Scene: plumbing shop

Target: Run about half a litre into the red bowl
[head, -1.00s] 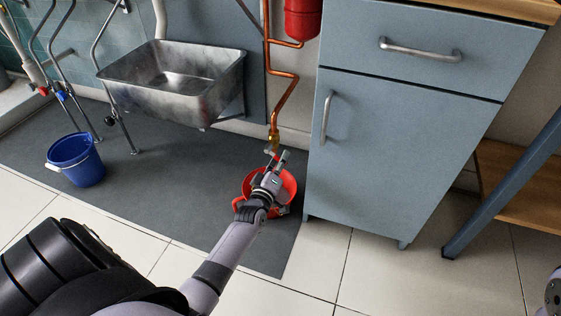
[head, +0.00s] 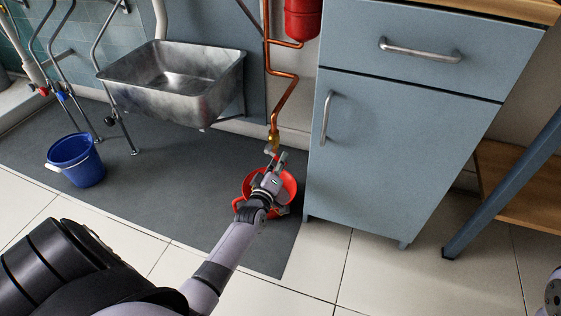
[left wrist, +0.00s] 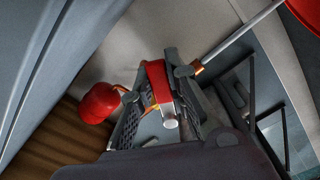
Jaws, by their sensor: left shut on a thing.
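The red bowl (head: 290,184) stands on the dark grey mat under a small tap (head: 270,152), which hangs on the copper pipe. My left gripper (head: 279,165) is over the bowl, at the tap, and hides part of both. In the left wrist view its fingers (left wrist: 158,98) are shut on a red tap handle (left wrist: 156,82). A pale, straight streak (left wrist: 240,38) runs from near a brass-coloured piece towards a red rim (left wrist: 307,12) in the corner. It may be water; I cannot tell for certain. The level in the bowl is hidden.
A blue-grey cabinet (head: 400,150) stands close to the right of the bowl. A metal sink (head: 178,85) is on the wall, with a blue bucket (head: 78,165) at left. A red vessel (head: 302,18) hangs above the tap.

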